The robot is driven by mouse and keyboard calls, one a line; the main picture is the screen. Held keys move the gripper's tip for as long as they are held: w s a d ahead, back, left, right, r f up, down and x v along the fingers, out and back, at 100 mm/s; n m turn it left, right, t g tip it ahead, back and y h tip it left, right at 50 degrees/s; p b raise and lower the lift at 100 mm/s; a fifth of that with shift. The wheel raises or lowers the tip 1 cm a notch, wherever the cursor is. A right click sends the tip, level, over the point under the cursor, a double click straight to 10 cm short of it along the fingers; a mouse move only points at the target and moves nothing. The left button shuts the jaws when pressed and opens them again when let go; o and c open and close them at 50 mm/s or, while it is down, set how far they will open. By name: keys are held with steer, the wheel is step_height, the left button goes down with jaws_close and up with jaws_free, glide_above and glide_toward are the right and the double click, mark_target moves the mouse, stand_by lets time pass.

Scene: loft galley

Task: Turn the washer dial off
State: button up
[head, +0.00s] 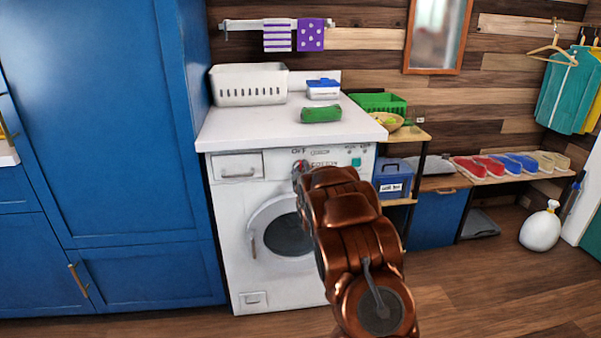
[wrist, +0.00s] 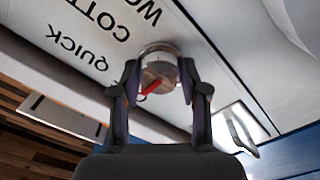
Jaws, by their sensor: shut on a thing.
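The white washer (head: 234,215) stands against the wood wall, with its round door shut. Its dial (wrist: 160,66) is a round metallic knob with a red pointer mark. In the wrist view my gripper (wrist: 158,82) has one finger on each side of the dial and is shut on it. The pointer lies slanted; which label it lines up with I cannot tell. The labels QUICK, COTT... and WO... show upside down beside the dial. In the head view OFF is printed above the dial, and my arm hides much of the panel and part of the door.
On the washer top are a white basket (head: 250,85), a blue-lidded box (head: 323,90) and a green item (head: 321,115). A tall blue cabinet (head: 110,120) stands close on the left. Shelves with a blue bin (head: 393,180) are at right. The floor at front right is clear.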

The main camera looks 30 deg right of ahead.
steer(key=o, duration=1.1)
steer(key=shift+o, duration=0.2)
steer(key=v, duration=1.2)
steer(key=shift+a, duration=0.1)
